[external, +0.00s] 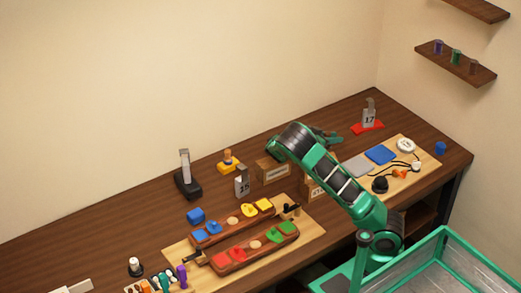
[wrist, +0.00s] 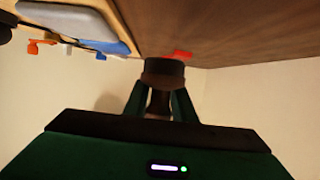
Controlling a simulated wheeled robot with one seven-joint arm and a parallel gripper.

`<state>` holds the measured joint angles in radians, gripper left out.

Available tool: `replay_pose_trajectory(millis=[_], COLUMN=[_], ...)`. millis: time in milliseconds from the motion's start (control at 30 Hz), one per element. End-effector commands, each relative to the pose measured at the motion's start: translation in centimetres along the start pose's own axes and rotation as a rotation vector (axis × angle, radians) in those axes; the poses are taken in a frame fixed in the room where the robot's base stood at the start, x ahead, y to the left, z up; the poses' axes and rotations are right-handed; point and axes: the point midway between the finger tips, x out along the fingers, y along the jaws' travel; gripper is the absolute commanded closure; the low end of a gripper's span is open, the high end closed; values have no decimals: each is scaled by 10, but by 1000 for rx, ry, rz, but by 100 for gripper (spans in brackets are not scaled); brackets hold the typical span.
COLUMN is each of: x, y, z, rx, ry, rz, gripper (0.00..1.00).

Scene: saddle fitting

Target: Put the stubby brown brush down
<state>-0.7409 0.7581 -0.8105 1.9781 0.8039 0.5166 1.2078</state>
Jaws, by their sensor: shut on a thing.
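The stubby brown brush (wrist: 162,72) shows in the wrist view as a dark brown round end with a narrower part below it. It sits between the two green fingers of my gripper (wrist: 160,104), which is shut on it. In the external view my gripper (external: 325,137) is over the far right part of the wooden table (external: 120,222), left of the red base with the 17 tag. The brush is not clearly visible there, and I cannot tell whether it touches the table.
The red base (external: 367,127) also shows behind the brush in the wrist view (wrist: 182,55). A light board (external: 425,165) holds a blue pad (external: 380,154), a white disc and cords. Small labelled boxes (external: 274,171) stand left of my arm. A green-rimmed bin (external: 440,240) is front right.

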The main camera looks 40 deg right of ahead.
Motion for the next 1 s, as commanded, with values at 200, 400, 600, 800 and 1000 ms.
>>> replay_pose_trajectory(millis=[200, 400, 600, 800, 1000], x=[6, 15, 19, 19, 21], y=[0, 0, 0, 0, 0], z=[16, 37, 49, 50, 54], rx=[-2, -3, 1, 0, -1], ry=[0, 2, 1, 0, 0], rz=[-1, 1, 0, 0, -1], gripper=[99, 99, 99, 99, 99])
